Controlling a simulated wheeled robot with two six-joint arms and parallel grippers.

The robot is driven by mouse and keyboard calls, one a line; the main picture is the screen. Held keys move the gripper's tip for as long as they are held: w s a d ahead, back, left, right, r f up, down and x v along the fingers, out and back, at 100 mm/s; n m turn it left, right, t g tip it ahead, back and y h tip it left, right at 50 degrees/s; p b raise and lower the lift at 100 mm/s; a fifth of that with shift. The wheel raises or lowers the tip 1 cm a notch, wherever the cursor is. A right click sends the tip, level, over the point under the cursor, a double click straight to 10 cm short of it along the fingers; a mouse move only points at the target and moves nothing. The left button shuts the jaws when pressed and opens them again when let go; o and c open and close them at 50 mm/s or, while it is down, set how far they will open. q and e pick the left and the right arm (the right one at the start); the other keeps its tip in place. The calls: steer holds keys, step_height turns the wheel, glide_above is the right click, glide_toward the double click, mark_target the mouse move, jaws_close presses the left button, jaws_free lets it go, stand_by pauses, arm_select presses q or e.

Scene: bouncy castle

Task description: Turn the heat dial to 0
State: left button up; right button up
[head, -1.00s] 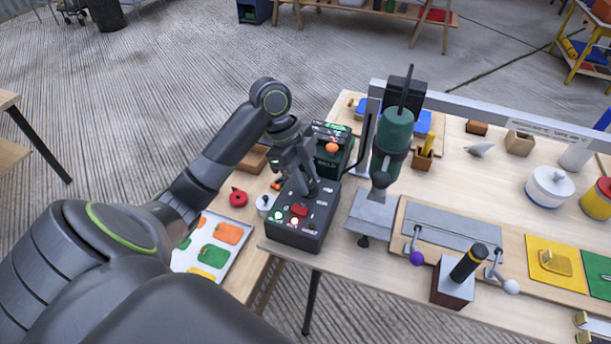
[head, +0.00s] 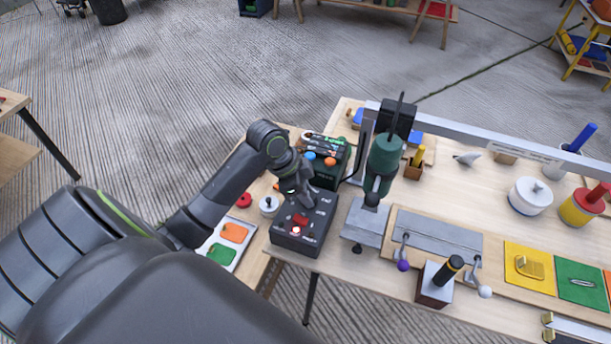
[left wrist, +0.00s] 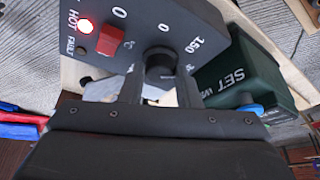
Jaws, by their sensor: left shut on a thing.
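The heat dial (left wrist: 160,62) is a round black knob on the dark control box (head: 318,230), with 0 and 150 printed around it in the left wrist view. My left gripper (left wrist: 160,82) is shut on the dial, one finger on each side. In the head view the left gripper (head: 303,201) reaches down over the far part of the box and hides the dial. I cannot make out the dial's pointer. A red switch (left wrist: 110,40) and a lit red HOT lamp (left wrist: 86,26) sit beside the dial. My right gripper is not in view.
A dark green box (head: 330,173) with orange and blue buttons stands just behind the control box. A green drill press (head: 384,155) stands close on the right. A tray (head: 247,250) with coloured pieces lies left. The bench edge is close in front.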

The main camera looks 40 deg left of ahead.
arm_select(q)
steer(key=n+y+p, duration=0.1)
steer(key=n+p, duration=0.3)
steer(key=p, duration=0.1)
steer(key=n+t+y+p, duration=0.1)
steer(key=n+p, duration=0.3)
steer(key=p, duration=0.2)
steer(key=d+n+y+p, duration=0.1)
steer(key=n+y+p, duration=0.1)
steer(key=n+p, duration=0.2)
steer(key=shift+s+r+t+p, duration=0.15)
steer(key=shift+r+t+p, duration=0.15)
steer(key=shift+p, duration=0.45)
steer(key=shift+d+f+n+y+p, duration=0.1)
steer(key=shift+n+y+p, duration=0.5)
steer(key=shift+n+p, duration=0.45)
steer(key=shift+f+n+y+p, duration=0.1)
steer(key=shift+n+y+p, duration=0.35)
steer(key=shift+n, duration=1)
steer(key=shift+g, duration=0.4)
steer(key=o, duration=1)
steer(key=shift+f, duration=0.1)
steer(key=shift+c, duration=0.2)
steer(key=b+v, duration=0.1)
steer(key=v, duration=1.6)
steer(key=shift+d, duration=0.1)
